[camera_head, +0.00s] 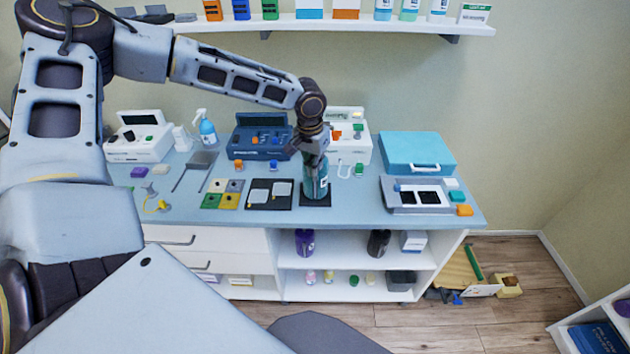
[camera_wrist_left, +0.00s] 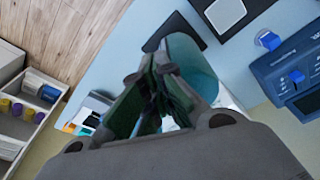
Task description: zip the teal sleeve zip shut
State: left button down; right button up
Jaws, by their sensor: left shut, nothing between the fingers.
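The teal sleeve (camera_head: 322,186) stands upright on a dark base (camera_head: 316,201) near the middle of the worktop. Its open round end shows behind the fingers in the left wrist view (camera_wrist_left: 204,80). My left gripper (camera_head: 312,156) points down at the top of the sleeve. Its fingers (camera_wrist_left: 160,72) are shut with nothing between them, and they overlap the sleeve in both views. I cannot tell whether they touch it. The zip and its pull are too small or hidden to make out. My right gripper is not in view.
A blue device (camera_head: 257,143) and a white one (camera_head: 358,160) stand behind the sleeve. Dark pads (camera_head: 257,203) lie to its left. A grey tray (camera_head: 398,208) and teal case (camera_head: 417,147) are to the right. A wall shelf (camera_head: 340,27) runs above.

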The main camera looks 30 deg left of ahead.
pick_arm(q)
jog(key=shift+s+d, duration=0.15)
jog(key=shift+s, duration=0.15)
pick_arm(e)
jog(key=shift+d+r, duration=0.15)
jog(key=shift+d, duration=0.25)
pick_arm(q)
jog(key=s, duration=0.1)
jog(key=s+d+r+p, duration=0.1)
jog(key=s+d+p, duration=0.1)
jog(key=shift+s+r, duration=0.15)
jog(key=shift+r, duration=0.25)
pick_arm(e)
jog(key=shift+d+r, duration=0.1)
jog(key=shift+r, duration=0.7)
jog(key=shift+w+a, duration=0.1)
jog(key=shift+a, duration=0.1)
